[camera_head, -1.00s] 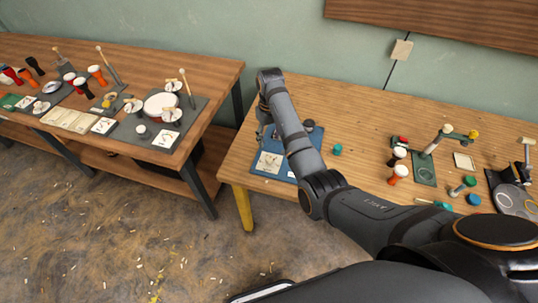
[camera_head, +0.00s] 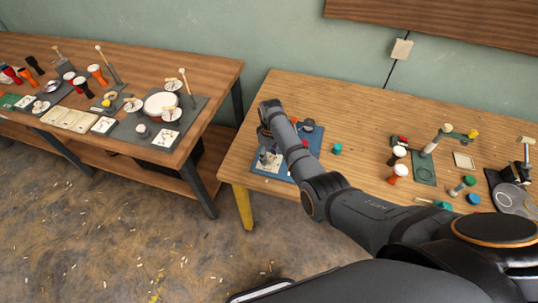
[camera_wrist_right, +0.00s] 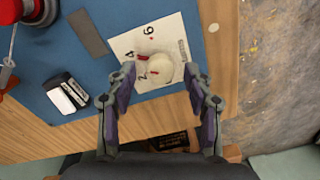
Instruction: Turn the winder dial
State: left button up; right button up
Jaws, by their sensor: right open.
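The winder dial (camera_wrist_right: 152,68) is a cream round knob on a white card (camera_wrist_right: 125,44) printed with red marks and numbers, in the right wrist view. The card lies on a blue mat (camera_wrist_right: 60,45), which also shows in the head view (camera_head: 315,142), partly covered by my arm. My right gripper (camera_wrist_right: 160,76) is open, its two fingers on either side of the dial; I cannot tell if they touch it. In the head view the right gripper (camera_head: 267,150) is small and low over the mat's left part. My left gripper is not in view.
On the mat are a black and white block (camera_wrist_right: 68,95), a grey strip (camera_wrist_right: 88,33) and a red-based device (camera_wrist_right: 12,10). A teal cup (camera_head: 337,148) stands right of the mat. Small drums (camera_head: 398,170) stand further right. The bench's left edge is close.

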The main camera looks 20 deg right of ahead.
jog(key=shift+f, duration=0.25)
jog(key=shift+c, duration=0.2)
grip_shut()
jog(key=shift+r+m, duration=0.1)
jog(key=shift+m, duration=0.2)
